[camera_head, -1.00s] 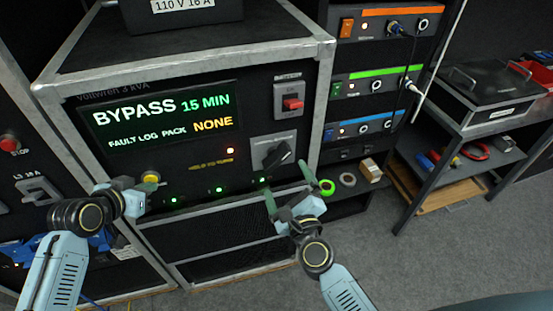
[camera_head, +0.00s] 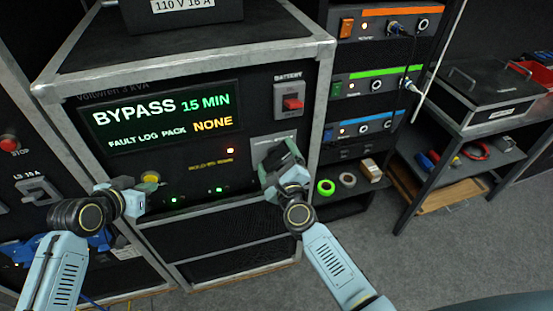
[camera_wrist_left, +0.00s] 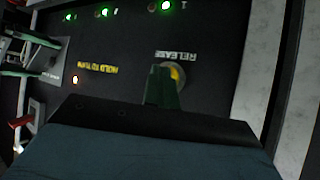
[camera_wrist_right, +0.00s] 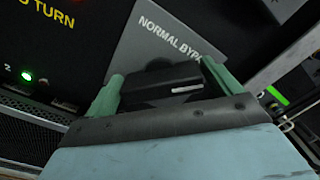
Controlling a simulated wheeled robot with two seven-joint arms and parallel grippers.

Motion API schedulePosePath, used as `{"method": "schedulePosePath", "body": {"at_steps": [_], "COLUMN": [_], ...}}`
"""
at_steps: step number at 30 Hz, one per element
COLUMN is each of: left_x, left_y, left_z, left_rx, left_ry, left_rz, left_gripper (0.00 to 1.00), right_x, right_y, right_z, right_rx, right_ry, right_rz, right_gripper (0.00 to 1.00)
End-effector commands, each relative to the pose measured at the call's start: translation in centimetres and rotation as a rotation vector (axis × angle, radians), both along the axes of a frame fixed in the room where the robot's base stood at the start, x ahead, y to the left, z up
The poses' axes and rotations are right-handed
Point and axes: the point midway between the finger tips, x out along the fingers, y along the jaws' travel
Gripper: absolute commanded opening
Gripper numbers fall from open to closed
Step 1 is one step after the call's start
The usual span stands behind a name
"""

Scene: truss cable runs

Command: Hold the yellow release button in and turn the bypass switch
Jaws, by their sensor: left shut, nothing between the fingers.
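The yellow release button (camera_head: 150,177) is on the lower front of the black panel; it also shows in the left wrist view (camera_wrist_left: 178,73). My left gripper (camera_head: 150,187) is shut and empty, its fingertips at the button and partly covering it. I cannot tell whether the button is pressed in. The bypass switch is a black bar knob (camera_wrist_right: 165,86) on a grey plate (camera_wrist_right: 165,40) marked NORMAL and BYPASS. My right gripper (camera_wrist_right: 165,88) is open, with one finger on each side of the knob. In the head view, this gripper mostly hides the knob.
The display (camera_head: 160,117) reads BYPASS 15 MIN and FAULT LOG PACK NONE. A red battery switch (camera_head: 292,103) is above the bypass switch. An amber lamp (camera_head: 230,151) and green lamps are lit. A rack with tape rolls (camera_head: 326,187) and a shelf stand to the right.

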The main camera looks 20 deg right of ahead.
Motion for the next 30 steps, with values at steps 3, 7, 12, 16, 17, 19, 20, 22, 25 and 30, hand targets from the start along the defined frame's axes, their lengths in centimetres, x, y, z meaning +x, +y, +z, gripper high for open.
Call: {"method": "schedulePosePath", "body": {"at_steps": [3, 7, 12, 16, 17, 19, 20, 22, 25, 30], "left_x": [0.03, 0.03, 0.03, 0.03, 0.03, 0.03, 0.03, 0.03, 0.03, 0.03], "left_y": [0.02, 0.02, 0.03, 0.03, 0.03, 0.03, 0.03, 0.03, 0.03, 0.03], "left_z": [0.04, 0.04, 0.04, 0.03, 0.03, 0.03, 0.03, 0.03, 0.03, 0.03], "left_rx": [0.0, 0.0, 0.0, 0.0, 0.0, 0.0, 0.0, 0.0, 0.0, 0.0], "left_ry": [-0.001, -0.001, -0.001, -0.001, -0.001, -0.001, -0.001, -0.001, -0.001, -0.001], "left_rz": [0.001, 0.001, 0.001, 0.001, 0.001, 0.001, 0.001, 0.001, 0.001, 0.001], "left_gripper": [0.0, 0.0, 0.0, 0.0, 0.0, 0.0, 0.0, 0.0, 0.0, 0.0], "right_x": [-0.02, -0.02, -0.03, -0.03, -0.03, -0.03, -0.03, -0.03, -0.04, -0.03], "right_y": [-0.01, -0.01, -0.01, 0.01, 0.01, 0.02, 0.03, 0.05, 0.08, 0.08], "right_z": [-0.01, -0.01, -0.01, -0.03, -0.03, -0.05, -0.06, -0.08, -0.1, -0.18], "right_rx": [0.0, -0.001, -0.01, -0.044, -0.055, -0.09, -0.107, -0.153, -0.236, -0.394], "right_ry": [0.0, 0.0, 0.0, 0.0, 0.0, 0.0, 0.0, 0.0, 0.0, 0.001], "right_rz": [0.0, 0.0, 0.0, 0.0, 0.0, 0.0, 0.0, 0.0, 0.0, -0.001], "right_gripper": [0.74, 0.59, 0.59, 0.59, 0.59, 0.59, 0.59, 0.59, 0.59, 0.59]}}
